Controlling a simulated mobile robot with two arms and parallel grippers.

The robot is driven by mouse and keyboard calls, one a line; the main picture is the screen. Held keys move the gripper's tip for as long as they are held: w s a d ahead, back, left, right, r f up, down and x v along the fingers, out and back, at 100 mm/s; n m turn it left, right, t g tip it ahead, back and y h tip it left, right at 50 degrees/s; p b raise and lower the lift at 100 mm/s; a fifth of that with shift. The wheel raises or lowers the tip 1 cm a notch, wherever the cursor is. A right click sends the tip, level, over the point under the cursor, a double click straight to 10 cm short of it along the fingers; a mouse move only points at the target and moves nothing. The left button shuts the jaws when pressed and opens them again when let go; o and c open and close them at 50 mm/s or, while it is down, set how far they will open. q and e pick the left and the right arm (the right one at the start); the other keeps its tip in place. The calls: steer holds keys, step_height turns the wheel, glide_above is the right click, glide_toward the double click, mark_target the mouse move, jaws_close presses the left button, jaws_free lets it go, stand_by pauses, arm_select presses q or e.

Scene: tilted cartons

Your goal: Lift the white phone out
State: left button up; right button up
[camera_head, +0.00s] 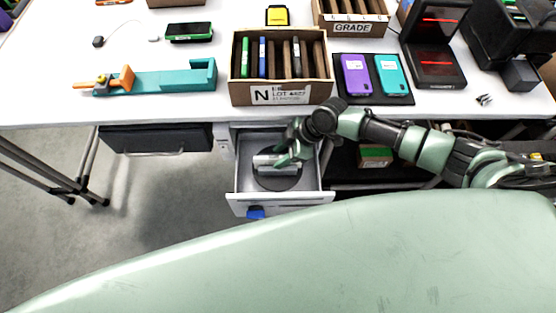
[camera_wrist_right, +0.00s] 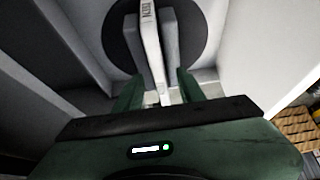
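The white phone (camera_wrist_right: 152,45) stands on edge, a narrow pale strip with small lettering, between the fingers of my right gripper in the right wrist view. The right gripper (camera_head: 277,163) reaches down into the open drawer (camera_head: 245,201) under the table. Its two grey finger pads (camera_wrist_right: 153,60) lie close along both sides of the phone and look shut on it. A dark round pad (camera_wrist_right: 195,30) lies on the drawer floor below. In the head view the phone is hard to tell apart from the pale fingers. My left gripper is not in view.
The drawer walls stand close around the gripper. Above, the table (camera_head: 130,45) holds a carton of tilted phones (camera_head: 305,78) at its front edge, a black mat with purple and teal phones (camera_head: 373,98), a teal fixture (camera_head: 165,80) and black scanners (camera_head: 437,65).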

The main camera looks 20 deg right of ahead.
steer(key=shift+f, duration=0.2)
stand_by(0.5)
jaws_close()
